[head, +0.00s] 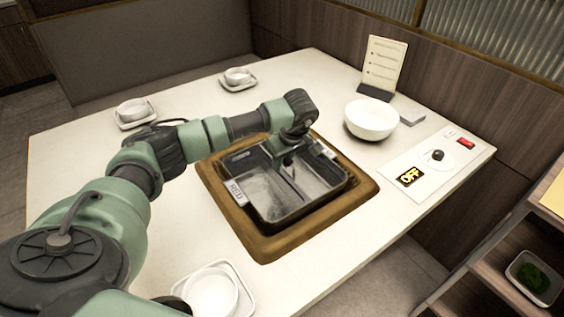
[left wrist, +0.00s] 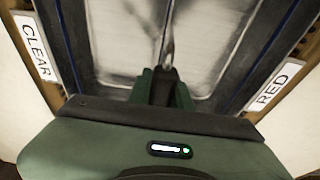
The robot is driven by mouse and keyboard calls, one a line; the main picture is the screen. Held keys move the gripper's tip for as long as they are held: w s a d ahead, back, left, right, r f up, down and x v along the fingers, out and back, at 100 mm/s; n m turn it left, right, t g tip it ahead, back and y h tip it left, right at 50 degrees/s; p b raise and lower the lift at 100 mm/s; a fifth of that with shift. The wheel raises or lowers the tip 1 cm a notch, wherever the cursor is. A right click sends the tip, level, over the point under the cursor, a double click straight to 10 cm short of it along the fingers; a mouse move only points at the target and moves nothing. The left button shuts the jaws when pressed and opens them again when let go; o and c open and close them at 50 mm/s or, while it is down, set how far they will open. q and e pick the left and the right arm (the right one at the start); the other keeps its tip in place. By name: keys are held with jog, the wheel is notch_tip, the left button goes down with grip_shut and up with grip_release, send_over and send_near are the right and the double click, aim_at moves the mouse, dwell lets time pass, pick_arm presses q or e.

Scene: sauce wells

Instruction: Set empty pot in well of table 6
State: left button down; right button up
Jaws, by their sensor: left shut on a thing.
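The empty pot (head: 308,205) is a dark square metal pot with a thin divider across its middle and bare, shiny compartments. It is inside the wooden frame of the well (head: 262,243) in the table; I cannot tell whether its bottom rests fully. My left gripper (head: 287,160) reaches down over the pot and is shut on its divider. The left wrist view shows the gripper's fingers (left wrist: 165,88) at the divider (left wrist: 168,40), between a CLEAR label (left wrist: 36,48) and a RED label (left wrist: 275,86). My right gripper is not in view.
Small bowls on plates sit at the back (head: 237,76), left (head: 134,111) and front (head: 211,294). A shelf cart (head: 500,270) is at right.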

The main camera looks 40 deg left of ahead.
pick_arm(q)
jog(key=c, duration=1.2)
grip_release()
jog(key=shift+o, duration=0.9)
jog(key=shift+s+f, duration=0.1)
jog(key=shift+f, duration=0.1)
jog(key=o, duration=0.6)
jog(key=shift+r, duration=0.1)
jog(key=shift+r, duration=0.15)
jog(key=shift+r+p, duration=3.85)
jog(key=shift+r, duration=1.6)
jog(key=shift+f, duration=0.1)
